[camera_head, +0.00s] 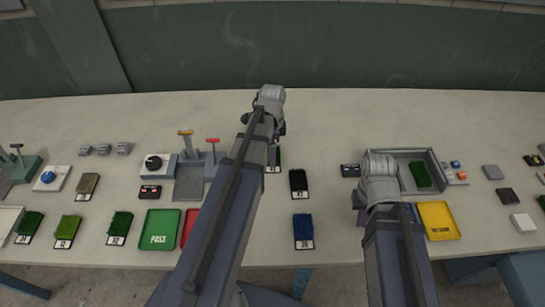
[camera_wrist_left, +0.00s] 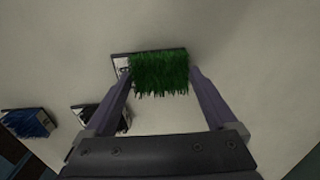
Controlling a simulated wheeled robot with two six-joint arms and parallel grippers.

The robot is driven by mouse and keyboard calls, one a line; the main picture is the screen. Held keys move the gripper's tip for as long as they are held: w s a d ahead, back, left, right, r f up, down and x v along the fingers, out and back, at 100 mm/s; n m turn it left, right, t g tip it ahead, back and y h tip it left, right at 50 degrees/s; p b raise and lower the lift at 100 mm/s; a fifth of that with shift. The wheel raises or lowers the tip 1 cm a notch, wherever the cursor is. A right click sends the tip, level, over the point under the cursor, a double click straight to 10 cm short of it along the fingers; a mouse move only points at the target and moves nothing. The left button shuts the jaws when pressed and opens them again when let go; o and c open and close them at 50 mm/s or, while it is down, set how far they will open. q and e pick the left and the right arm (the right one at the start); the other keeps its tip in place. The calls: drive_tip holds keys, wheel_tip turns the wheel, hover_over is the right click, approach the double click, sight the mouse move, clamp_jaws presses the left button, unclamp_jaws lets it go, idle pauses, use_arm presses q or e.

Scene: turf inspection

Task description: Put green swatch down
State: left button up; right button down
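A green swatch (camera_wrist_left: 160,73) shows in the left wrist view between the fingertips of my left gripper (camera_wrist_left: 161,76), which meet its two sides. A dark plate with a pale label shows behind the swatch's upper and left edges. Whether the swatch touches the table cannot be told.
A black swatch (camera_head: 298,182) and a blue swatch (camera_head: 303,228) lie nearby. A grey tray (camera_head: 437,163) holds another green swatch (camera_head: 421,175). A yellow tray (camera_head: 438,219) and a green PASS tray (camera_head: 158,230) stand near the front edge. The table behind the left wrist is clear.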

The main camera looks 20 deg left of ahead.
use_arm(q)
drive_tip(key=c, duration=0.9)
drive_tip(key=shift+c, duration=0.3)
drive_tip(key=shift+r, duration=0.1)
use_arm(e)
drive_tip(key=shift+r, duration=0.1)
